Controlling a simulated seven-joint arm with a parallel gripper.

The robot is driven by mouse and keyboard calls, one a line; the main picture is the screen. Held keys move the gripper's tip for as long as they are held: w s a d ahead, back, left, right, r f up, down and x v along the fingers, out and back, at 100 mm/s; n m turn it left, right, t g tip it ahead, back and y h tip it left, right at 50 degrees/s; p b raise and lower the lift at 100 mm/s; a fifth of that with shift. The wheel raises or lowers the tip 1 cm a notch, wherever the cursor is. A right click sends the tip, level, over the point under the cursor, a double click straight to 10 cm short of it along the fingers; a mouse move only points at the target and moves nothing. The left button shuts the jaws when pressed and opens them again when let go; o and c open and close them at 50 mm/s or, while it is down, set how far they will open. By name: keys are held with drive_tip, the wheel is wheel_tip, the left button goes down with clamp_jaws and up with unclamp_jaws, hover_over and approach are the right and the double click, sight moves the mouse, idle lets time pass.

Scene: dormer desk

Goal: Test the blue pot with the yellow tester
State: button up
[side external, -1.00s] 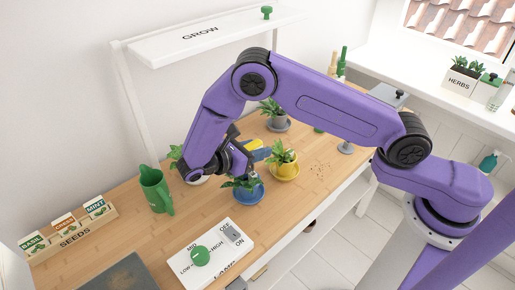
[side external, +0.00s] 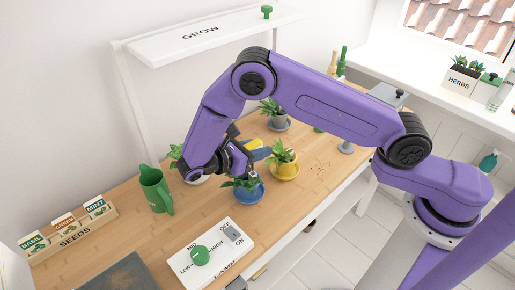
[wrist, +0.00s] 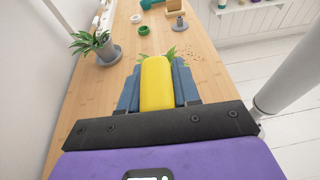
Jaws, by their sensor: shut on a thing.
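The blue pot (side external: 249,194) with a leafy green plant stands on the wooden desk, just below my gripper (side external: 246,158) in the side view. In the wrist view my gripper (wrist: 157,92) is shut on the yellow tester (wrist: 156,78), its blue fingers on both sides. A bit of the yellow tester (side external: 254,143) shows beside the gripper in the side view. The tester's lower end is hidden, so I cannot tell whether it touches the blue pot's soil. The blue pot is not visible in the wrist view; only green leaves show beyond the tester.
A yellow pot (side external: 285,170) stands close right of the blue pot, and a grey pot (side external: 276,118) behind it. A white pot is partly hidden by my arm. A green watering can (side external: 156,190), a seed box (side external: 75,232) and a white dial panel (side external: 211,251) stand nearby.

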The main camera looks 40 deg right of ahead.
drive_tip(key=shift+f, duration=2.05)
drive_tip(key=o, duration=1.1)
drive_tip(key=v, duration=1.7)
drive_tip(key=shift+a+r, duration=0.1)
drive_tip(key=shift+a, duration=0.1)
drive_tip(key=shift+r, duration=0.1)
